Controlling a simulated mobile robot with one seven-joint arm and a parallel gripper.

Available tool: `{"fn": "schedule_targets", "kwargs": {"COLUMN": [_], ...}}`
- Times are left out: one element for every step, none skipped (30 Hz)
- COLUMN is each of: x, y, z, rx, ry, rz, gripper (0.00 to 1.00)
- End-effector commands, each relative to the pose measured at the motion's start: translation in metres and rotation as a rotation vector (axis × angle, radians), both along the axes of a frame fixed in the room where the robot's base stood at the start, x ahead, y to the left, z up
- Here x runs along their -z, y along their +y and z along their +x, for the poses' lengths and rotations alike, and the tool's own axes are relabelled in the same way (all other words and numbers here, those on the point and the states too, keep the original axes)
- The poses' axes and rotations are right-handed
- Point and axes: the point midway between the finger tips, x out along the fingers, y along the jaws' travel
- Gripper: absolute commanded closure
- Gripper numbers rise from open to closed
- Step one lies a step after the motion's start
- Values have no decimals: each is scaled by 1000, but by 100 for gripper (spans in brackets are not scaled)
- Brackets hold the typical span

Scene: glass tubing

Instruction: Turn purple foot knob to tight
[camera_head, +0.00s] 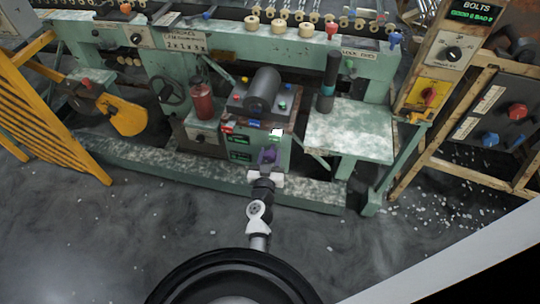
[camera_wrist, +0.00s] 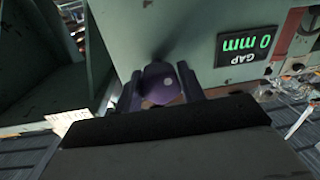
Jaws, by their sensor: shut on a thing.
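The purple foot knob (camera_head: 268,155) is on the front of a green machine box low in the middle of the head view. The gripper also shows in the wrist view (camera_wrist: 160,92). A small display (camera_wrist: 246,46) on the box reads "GAP 0 mm", upside down in the wrist view. The knob's far side is hidden.
The box carries a dark motor-like cylinder (camera_head: 262,91). A red cylinder (camera_head: 201,101) stands to its left and a pale bench top (camera_head: 349,131) to its right. A low green beam (camera_head: 160,166) runs along the floor. Yellow rails (camera_head: 50,115) stand at the left. Open floor (camera_head: 110,235) lies in front, with glass bits at right.

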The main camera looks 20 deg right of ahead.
Motion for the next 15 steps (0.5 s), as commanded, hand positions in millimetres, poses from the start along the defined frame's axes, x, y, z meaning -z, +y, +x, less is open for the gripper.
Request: {"fn": "schedule_targets", "kwargs": {"x": [0, 0, 0, 0, 0, 0, 0, 0, 1, 1, 1, 1, 1, 1, 1], "y": [1, 1, 0, 1, 0, 1, 1, 1, 1, 1, 1, 1, 1, 1, 1], "z": [1, 1, 0, 1, 1, 1, 1, 1, 1, 1, 1, 1, 1, 1, 1], "rx": [-2, -2, -2, -2, -3, -3, -4, -4, -4, -4, -4, -4, -3, -3, -4], "ry": [-6, -11, -20, -27, -35, -48, -58, -69, -86, -99, -114, -134, -148, -165, -185], "rz": [9, 16, 28, 39, 51, 71, 84, 101, 126, 146, 167, 196, 218, 241, 272], "gripper": [84, 84, 83, 83, 83, 83, 83, 83, 83, 83, 83, 83, 83, 83, 83]}}
